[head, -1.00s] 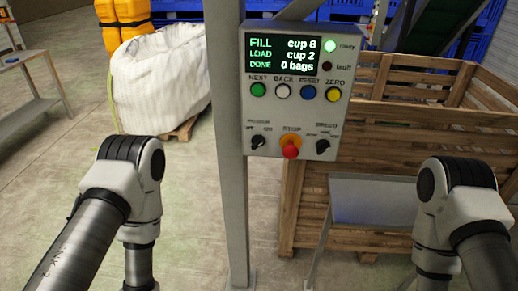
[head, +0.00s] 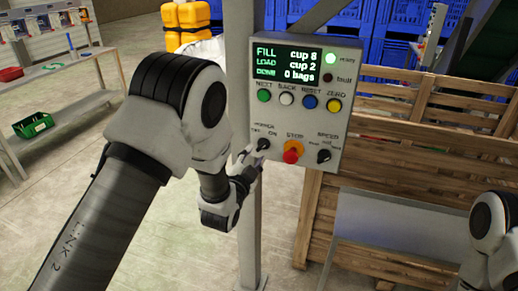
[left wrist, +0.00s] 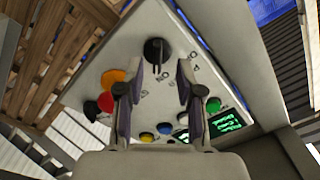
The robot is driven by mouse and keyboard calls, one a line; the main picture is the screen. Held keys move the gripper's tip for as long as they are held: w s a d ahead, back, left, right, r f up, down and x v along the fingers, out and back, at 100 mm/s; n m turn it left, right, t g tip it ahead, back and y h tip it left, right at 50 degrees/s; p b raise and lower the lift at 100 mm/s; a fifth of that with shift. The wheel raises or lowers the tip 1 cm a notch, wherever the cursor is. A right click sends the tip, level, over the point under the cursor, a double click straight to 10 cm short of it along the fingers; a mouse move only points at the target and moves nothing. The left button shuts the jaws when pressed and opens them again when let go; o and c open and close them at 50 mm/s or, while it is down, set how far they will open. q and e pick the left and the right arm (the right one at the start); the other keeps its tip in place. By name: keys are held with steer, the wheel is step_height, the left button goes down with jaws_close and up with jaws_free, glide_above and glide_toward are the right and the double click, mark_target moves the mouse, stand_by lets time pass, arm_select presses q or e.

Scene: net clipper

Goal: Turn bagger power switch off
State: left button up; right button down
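The grey control panel (head: 300,100) hangs on a post. Its power switch (head: 263,145) is a black knob at the lower left, with OFF and ON labels above it. My left gripper (head: 252,153) is at this switch, partly covering it in the head view. In the left wrist view my gripper (left wrist: 160,73) is open, its two fingers spread, and the knob (left wrist: 157,50) shows in the gap just beyond the fingertips. I cannot tell whether they touch it. The knob's ridge lies roughly in line with the fingers. My right gripper is out of view; only part of its arm shows.
The red stop button (head: 293,152) on its orange base and the speed knob (head: 324,156) sit right of the switch. Coloured buttons (head: 309,101) and a lit screen (head: 288,62) are above. A wooden crate (head: 410,170) stands right of the post (head: 247,240).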

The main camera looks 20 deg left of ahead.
mark_target(261, 149)
arm_select(q)
steer(key=w, duration=0.2)
steer(key=w+d, duration=0.1)
steer(key=shift+d+r+p, duration=0.1)
steer(key=shift+r+p, duration=0.15)
steer(key=shift+p, duration=0.1)
steer(key=shift+w, duration=0.25)
steer(key=shift+a+f, duration=0.2)
steer(key=shift+a, duration=0.1)
steer(key=shift+d, duration=0.1)
jaws_close()
